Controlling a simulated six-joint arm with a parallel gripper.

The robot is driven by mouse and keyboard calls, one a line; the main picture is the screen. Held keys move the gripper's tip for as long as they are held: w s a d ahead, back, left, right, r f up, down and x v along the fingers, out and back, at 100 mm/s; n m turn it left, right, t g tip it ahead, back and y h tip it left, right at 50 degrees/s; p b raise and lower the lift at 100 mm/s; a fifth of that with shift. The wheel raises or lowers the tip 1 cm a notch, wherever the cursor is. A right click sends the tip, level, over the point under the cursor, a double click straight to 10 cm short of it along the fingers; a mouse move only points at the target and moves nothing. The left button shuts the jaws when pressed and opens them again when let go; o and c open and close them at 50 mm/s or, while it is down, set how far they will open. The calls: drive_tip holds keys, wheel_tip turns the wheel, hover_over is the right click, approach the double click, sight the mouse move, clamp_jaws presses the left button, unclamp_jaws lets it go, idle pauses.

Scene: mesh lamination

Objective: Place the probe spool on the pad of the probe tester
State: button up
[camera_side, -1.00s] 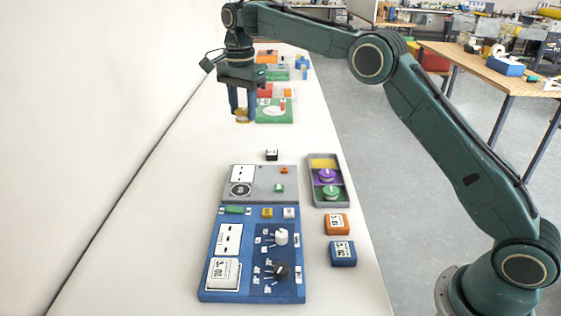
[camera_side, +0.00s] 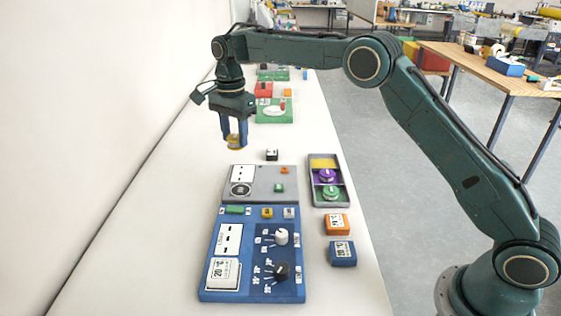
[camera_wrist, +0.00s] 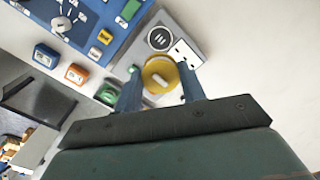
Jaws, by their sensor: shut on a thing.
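My gripper (camera_side: 236,139) is shut on the yellow probe spool (camera_side: 235,145) and holds it in the air, above the table and behind the grey probe tester (camera_side: 263,196). The spool also shows between the fingers in the wrist view (camera_wrist: 154,68). The round dark pad (camera_side: 240,189) is at the left front of the tester's top and is bare. In the wrist view the pad (camera_wrist: 160,38) lies just past the spool, and part of the tester is hidden behind the spool and fingers.
A blue panel with knobs (camera_side: 252,260) adjoins the tester's front. A grey tray (camera_side: 341,189) to the right holds purple and green spools; its yellow compartment is empty. Orange (camera_side: 337,224) and blue (camera_side: 343,253) blocks lie in front of it. A small black block (camera_side: 272,154) stands behind the tester.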

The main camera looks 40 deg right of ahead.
hover_over(240, 190)
wheel_tip(240, 190, down, 8)
drive_tip(key=shift+f, duration=0.1)
drive_tip(key=shift+f, duration=2.8)
drive_tip(key=shift+f, duration=0.15)
drive_tip(key=o, duration=1)
drive_tip(key=shift+c, duration=0.2)
wheel_tip(240, 190, up, 12)
drive_tip(key=shift+r, duration=0.2)
